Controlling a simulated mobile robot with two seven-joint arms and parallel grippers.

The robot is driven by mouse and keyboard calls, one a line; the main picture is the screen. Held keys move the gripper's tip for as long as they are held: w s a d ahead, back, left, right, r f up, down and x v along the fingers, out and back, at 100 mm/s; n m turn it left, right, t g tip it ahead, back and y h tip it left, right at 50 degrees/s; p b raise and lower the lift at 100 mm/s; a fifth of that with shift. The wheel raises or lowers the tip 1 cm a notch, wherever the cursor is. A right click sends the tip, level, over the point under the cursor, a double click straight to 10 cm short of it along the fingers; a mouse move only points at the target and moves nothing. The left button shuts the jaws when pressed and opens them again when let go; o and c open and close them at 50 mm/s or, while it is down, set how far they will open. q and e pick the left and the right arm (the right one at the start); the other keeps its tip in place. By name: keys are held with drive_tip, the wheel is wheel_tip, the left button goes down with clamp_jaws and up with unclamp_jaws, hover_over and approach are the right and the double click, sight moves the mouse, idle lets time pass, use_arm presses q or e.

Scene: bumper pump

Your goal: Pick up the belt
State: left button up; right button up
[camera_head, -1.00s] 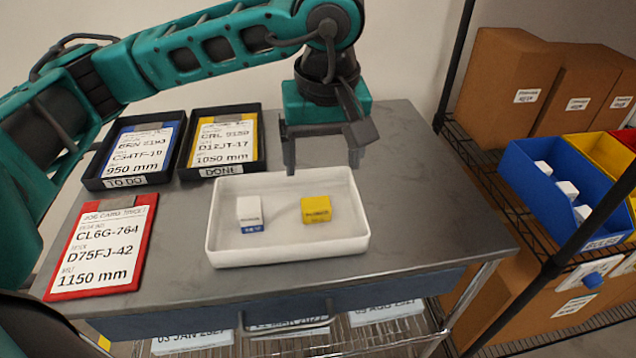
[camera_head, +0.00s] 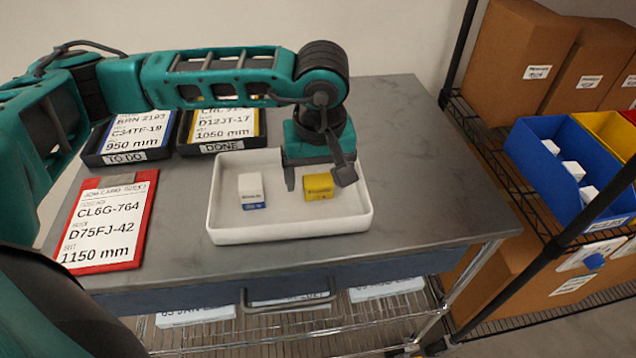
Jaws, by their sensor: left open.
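No strap-like belt shows; two small boxes lie in a white tray (camera_head: 290,232) on the grey table. One is a yellow box (camera_head: 319,189) with a printed label, in the tray's right half. The other is a white box (camera_head: 251,190) with a blue lower edge, to its left. My left gripper (camera_head: 318,178) is open and empty, pointing down over the back right of the tray. Its fingers are to the left and right of the yellow box in the picture; their exact height above it is unclear. My right gripper is out of view.
A red clipboard job card (camera_head: 108,222) lies left of the tray. A TO DO tray (camera_head: 125,157) and a DONE tray (camera_head: 222,147) stand behind. The table's right side (camera_head: 430,190) is clear. A rack at right holds a blue bin (camera_head: 545,185) and cardboard boxes (camera_head: 520,55).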

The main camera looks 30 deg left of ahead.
use_arm(q)
drive_tip(key=shift+w+f, duration=0.15)
drive_tip(key=shift+f, duration=0.8)
drive_tip(key=c, duration=1.1)
drive_tip(key=shift+o, duration=0.2)
drive_tip(key=shift+r, duration=0.1)
